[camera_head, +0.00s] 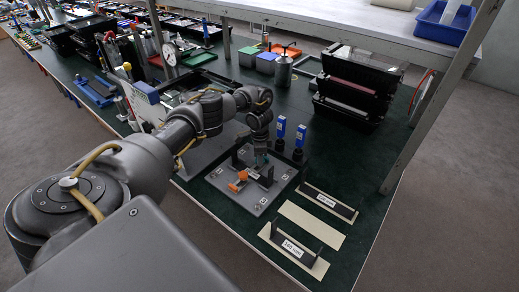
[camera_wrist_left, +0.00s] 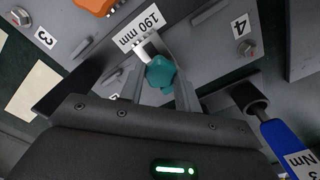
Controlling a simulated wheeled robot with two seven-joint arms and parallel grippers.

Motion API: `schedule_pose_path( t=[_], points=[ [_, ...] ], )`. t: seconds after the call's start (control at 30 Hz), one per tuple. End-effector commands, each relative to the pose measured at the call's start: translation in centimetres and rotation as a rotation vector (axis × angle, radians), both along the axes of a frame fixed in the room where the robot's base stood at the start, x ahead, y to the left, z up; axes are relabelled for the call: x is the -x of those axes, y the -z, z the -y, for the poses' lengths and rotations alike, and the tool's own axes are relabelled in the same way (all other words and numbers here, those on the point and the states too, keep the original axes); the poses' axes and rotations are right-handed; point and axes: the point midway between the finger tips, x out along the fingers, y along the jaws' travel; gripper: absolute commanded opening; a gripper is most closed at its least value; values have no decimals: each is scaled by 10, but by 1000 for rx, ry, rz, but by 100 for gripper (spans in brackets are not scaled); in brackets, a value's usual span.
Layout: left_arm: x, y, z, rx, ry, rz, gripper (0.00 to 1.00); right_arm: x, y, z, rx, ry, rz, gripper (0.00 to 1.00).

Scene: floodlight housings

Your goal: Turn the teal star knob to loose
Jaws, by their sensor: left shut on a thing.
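The teal star knob (camera_wrist_left: 160,72) shows in the left wrist view, below a white "190 mm" label on a grey housing. In the head view the knob (camera_head: 262,158) is small and partly covered by my gripper. My left gripper (camera_wrist_left: 158,88) has a finger on each side of the knob and is shut on it. In the head view the left gripper (camera_head: 260,152) reaches down from above onto the fixture plate (camera_head: 257,204). The knob's exact turn angle cannot be read. My right gripper is in neither view.
An orange knob (camera_head: 238,183) sits on the same fixture. Two blue-handled tools (camera_head: 281,127) stand just behind it; one blue handle (camera_wrist_left: 285,142) is close at the wrist view's right. Labelled dark brackets (camera_head: 291,248) lie on pale strips to the right. Black bins (camera_head: 352,88) stand behind.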

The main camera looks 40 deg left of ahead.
Motion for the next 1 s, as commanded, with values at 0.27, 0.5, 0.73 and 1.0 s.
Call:
schedule_pose_path(
  t=[0.27, 0.5, 0.73, 1.0],
  points=[
    [0, -3, 0, 0, -265, -1, 10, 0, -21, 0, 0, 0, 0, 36],
    [0, -3, 0, 0, -475, -1, 10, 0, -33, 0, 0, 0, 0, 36],
    [0, -2, 0, -2, -628, 0, 10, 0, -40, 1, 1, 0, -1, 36],
    [-1, -1, 0, -2, -729, 1, 10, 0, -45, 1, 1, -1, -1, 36]
  ],
)
